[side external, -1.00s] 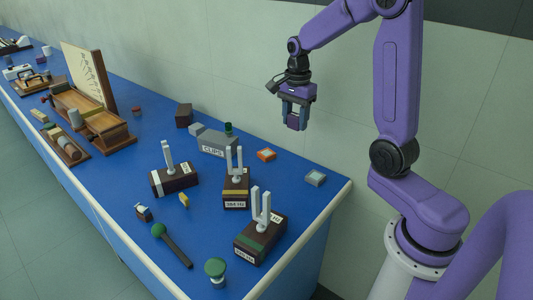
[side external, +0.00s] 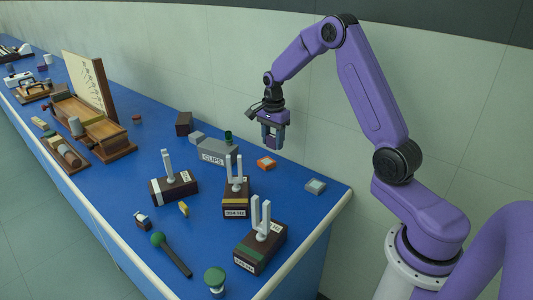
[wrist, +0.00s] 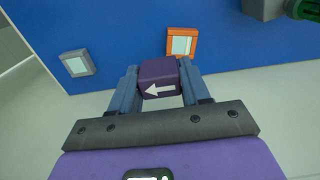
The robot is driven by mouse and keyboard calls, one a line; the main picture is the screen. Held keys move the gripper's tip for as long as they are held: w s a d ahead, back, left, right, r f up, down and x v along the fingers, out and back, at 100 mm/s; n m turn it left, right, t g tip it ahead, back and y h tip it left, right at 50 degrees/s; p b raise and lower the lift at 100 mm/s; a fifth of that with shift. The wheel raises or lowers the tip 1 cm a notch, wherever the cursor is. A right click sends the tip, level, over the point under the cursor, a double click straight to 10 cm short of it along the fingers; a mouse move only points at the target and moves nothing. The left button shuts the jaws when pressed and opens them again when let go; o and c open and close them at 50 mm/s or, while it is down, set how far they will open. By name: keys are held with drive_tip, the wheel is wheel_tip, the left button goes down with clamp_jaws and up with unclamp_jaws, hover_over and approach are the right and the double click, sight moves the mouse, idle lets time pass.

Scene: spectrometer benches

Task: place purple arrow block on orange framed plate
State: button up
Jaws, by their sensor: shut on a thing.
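The purple arrow block (wrist: 157,78), with a white arrow on its face, is held between the two fingers of my gripper (wrist: 158,88) in the wrist view. In the side view my gripper (side external: 271,141) hangs pointing down above the blue bench near its back edge, and the block shows only as a small part between the fingers. The orange framed plate (wrist: 182,34) has a pale centre and lies on the bench just beyond the block in the wrist view. In the side view the orange framed plate (side external: 266,158) lies below the gripper, apart from it.
A grey framed plate (side external: 315,187) lies to the right on the blue bench (side external: 215,250). A grey CLIPS box (side external: 214,158) stands to the left of the orange plate. Tuning forks on dark wooden boxes, such as the 384 Hz one (side external: 236,205), stand in front.

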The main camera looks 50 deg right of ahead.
hover_over(267, 161)
wheel_tip(267, 161, down, 4)
drive_tip(key=shift+f, duration=0.1)
drive_tip(key=shift+w+f, duration=0.1)
drive_tip(key=shift+f, duration=1.5)
drive_tip(key=shift+f, duration=0.15)
drive_tip(key=o, duration=1)
drive_tip(key=shift+o, duration=0.2)
